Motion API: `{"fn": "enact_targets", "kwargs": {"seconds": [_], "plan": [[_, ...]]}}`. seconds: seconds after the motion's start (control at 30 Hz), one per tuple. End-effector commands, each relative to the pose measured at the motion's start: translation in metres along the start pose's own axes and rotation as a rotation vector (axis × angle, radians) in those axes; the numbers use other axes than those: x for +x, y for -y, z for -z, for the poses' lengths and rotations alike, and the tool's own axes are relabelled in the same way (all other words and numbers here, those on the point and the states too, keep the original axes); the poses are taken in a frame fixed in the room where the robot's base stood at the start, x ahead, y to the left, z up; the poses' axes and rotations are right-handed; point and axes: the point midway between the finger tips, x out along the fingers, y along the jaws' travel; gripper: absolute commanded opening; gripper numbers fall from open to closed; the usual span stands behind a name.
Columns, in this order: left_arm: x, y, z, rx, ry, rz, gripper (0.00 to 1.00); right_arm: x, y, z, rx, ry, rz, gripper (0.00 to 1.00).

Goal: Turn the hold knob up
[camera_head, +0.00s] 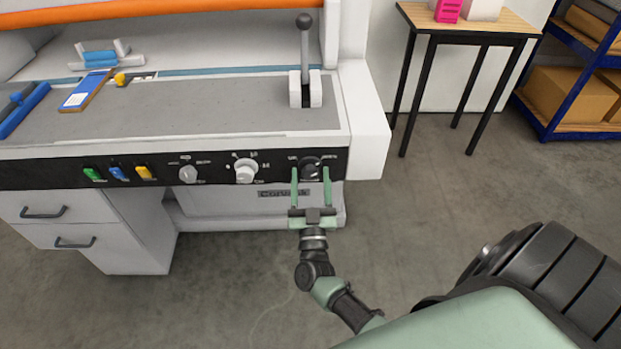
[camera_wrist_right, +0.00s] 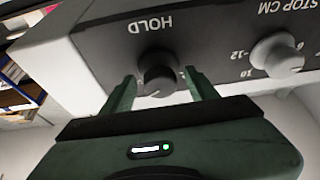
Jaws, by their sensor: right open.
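The hold knob (camera_head: 311,167) is a dark round knob at the right end of the machine's black front panel. In the right wrist view the hold knob (camera_wrist_right: 158,76) sits below the label HOLD, which appears upside down. My right gripper (camera_head: 311,172) is open, its two green fingers reaching up to the panel on either side of the knob. In the wrist view my right gripper (camera_wrist_right: 163,92) has one finger left and one right of the knob, with gaps visible, so it is not clamped. My left gripper is not in view.
A white stop knob (camera_head: 245,170) and a smaller grey knob (camera_head: 188,174) sit left on the panel, with green, blue and yellow switches beyond. A lever (camera_head: 305,60) stands on the machine top. A small table (camera_head: 470,27) is at the back right.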

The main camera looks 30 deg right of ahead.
Motion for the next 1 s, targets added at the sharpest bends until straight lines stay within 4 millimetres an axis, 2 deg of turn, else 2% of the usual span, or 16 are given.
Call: {"fn": "enact_targets", "kwargs": {"seconds": [0.17,0.27,0.3,0.4,0.73,1.0], "plan": [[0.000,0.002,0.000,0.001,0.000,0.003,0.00,0.000,0.000,0.000,0.000,0.001,0.000,0.59],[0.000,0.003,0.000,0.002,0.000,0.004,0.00,0.000,0.000,0.000,0.000,0.001,0.000,0.37],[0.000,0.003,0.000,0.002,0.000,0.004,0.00,0.000,0.000,0.000,0.000,0.001,0.000,0.25],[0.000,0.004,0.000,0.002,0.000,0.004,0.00,0.000,0.000,0.000,0.000,0.001,0.001,0.00],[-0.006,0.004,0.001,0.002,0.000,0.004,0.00,0.000,0.000,0.001,-0.041,0.002,0.018,0.00],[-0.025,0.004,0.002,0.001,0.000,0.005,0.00,0.001,-0.003,0.003,-0.196,0.004,0.082,0.00]]}}
